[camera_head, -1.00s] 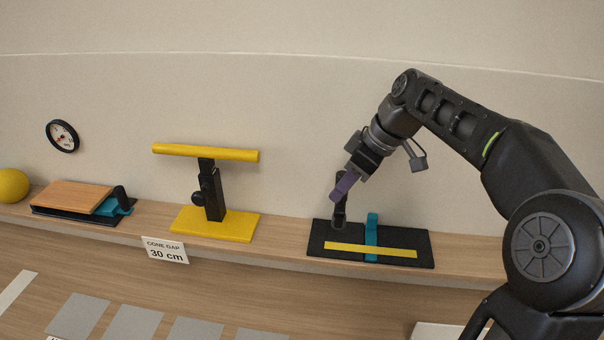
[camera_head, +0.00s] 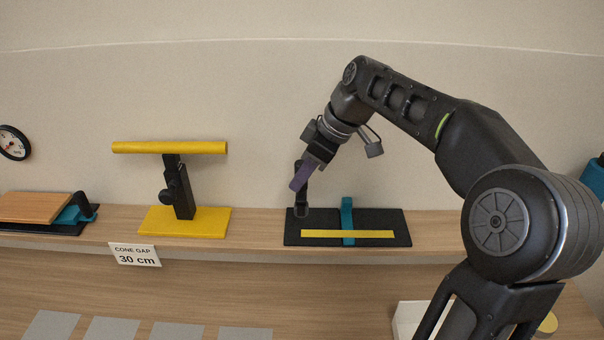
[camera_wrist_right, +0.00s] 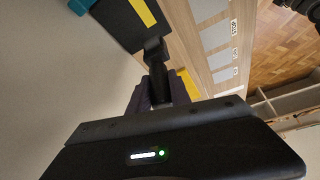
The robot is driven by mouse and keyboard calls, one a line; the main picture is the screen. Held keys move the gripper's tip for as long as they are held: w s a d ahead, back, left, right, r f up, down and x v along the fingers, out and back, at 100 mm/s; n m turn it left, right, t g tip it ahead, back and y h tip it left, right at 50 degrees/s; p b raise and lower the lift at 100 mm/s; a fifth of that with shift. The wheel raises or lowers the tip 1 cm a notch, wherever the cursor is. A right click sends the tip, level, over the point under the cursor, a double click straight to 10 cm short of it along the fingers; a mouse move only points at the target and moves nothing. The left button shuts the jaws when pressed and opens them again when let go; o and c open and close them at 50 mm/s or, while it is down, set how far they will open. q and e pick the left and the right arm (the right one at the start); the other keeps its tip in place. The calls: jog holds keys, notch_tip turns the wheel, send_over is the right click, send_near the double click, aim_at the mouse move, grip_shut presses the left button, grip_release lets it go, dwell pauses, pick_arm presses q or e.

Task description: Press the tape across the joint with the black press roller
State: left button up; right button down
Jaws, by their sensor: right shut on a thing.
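My right gripper (camera_head: 303,178), with purple fingers, is shut on the upright handle of the black press roller (camera_head: 301,200). The roller's lower end is at the back left corner of the black board (camera_head: 394,218); I cannot tell whether it touches. The yellow tape (camera_head: 348,234) lies lengthwise along the front of the board. A teal strip (camera_head: 347,215) stands across the board's middle, and the tape crosses its front end. In the right wrist view the roller (camera_wrist_right: 156,60) sticks out from the fingers, beside the board (camera_wrist_right: 118,22) and tape (camera_wrist_right: 143,12). My left gripper is out of view.
A yellow stand (camera_head: 190,222) with a yellow bar is left of the board on the wooden shelf (camera_head: 262,232). A wooden block (camera_head: 38,207) on a black base is farther left. A "CONE GAP 30 cm" card (camera_head: 135,255) hangs at the shelf front. Shelf between stand and board is clear.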

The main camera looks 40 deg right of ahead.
aim_at(303, 198)
notch_tip(303, 198, down, 6)
jog(key=b, duration=0.4)
jog(key=shift+r, duration=0.45)
jog(key=shift+f+b, duration=0.5)
jog(key=shift+f, duration=0.1)
jog(key=s+d, duration=0.2)
jog(key=d, duration=0.1)
jog(key=shift+s+r, duration=0.1)
jog(key=shift+b, duration=0.35)
jog(key=shift+s, duration=0.1)
dwell(0.3)
